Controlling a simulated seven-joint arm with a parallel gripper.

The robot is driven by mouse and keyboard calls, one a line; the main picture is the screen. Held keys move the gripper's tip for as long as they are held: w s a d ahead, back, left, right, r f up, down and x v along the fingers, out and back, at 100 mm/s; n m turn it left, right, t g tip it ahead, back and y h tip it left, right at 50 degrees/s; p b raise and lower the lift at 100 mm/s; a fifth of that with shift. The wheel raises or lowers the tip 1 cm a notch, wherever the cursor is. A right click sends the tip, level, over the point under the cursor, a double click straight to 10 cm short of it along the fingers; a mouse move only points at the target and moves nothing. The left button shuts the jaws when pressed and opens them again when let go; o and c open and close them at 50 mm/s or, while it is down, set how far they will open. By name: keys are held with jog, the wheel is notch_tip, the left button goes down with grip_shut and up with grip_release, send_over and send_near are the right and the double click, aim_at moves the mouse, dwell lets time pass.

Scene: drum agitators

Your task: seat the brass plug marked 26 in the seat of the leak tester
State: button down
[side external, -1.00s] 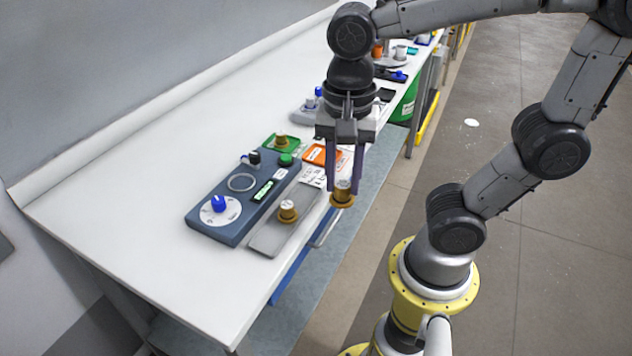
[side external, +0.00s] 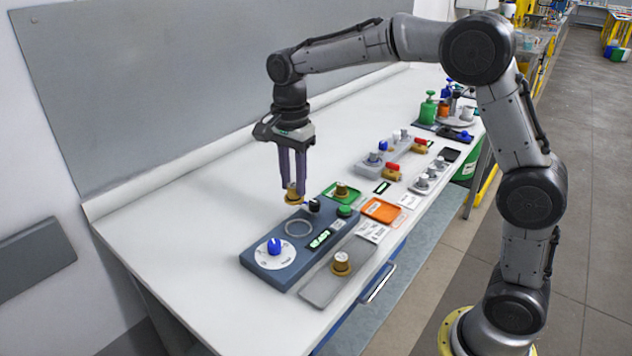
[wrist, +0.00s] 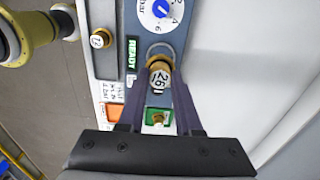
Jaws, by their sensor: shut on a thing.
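My gripper (side external: 293,188) is shut on a brass plug (side external: 295,197) with a pale top, held upright near the back edge of the leak tester (side external: 262,262). In the wrist view the plug (wrist: 160,78) shows the mark 26 between my fingertips (wrist: 160,68). The leak tester is a blue-grey box with a ring-shaped seat (side external: 298,228), which looks empty in the side view. In the wrist view the plug covers part of the seat ring (wrist: 161,50). The plug appears above the tester and apart from the seat; the exact height is hard to tell.
The tester carries a blue knob (side external: 274,246), a black knob (side external: 314,205), a green button (side external: 344,211) and a lit display reading READY (wrist: 131,53). Other brass plugs stand on a grey tray (side external: 318,291) and a green tray (side external: 328,190). An orange tray (side external: 381,210) lies beside them.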

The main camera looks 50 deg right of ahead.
jog(key=shift+w+d+f, duration=0.1)
jog(key=shift+d+f, duration=0.25)
jog(key=shift+f, duration=0.25)
jog(key=shift+w+d+f, duration=0.1)
jog(key=shift+d+f, duration=0.2)
jog(key=shift+f, duration=3.1)
jog(key=shift+f, duration=0.45)
jog(key=c, duration=0.5)
grip_release()
jog(key=o, duration=0.3)
jog(key=shift+r, duration=0.15)
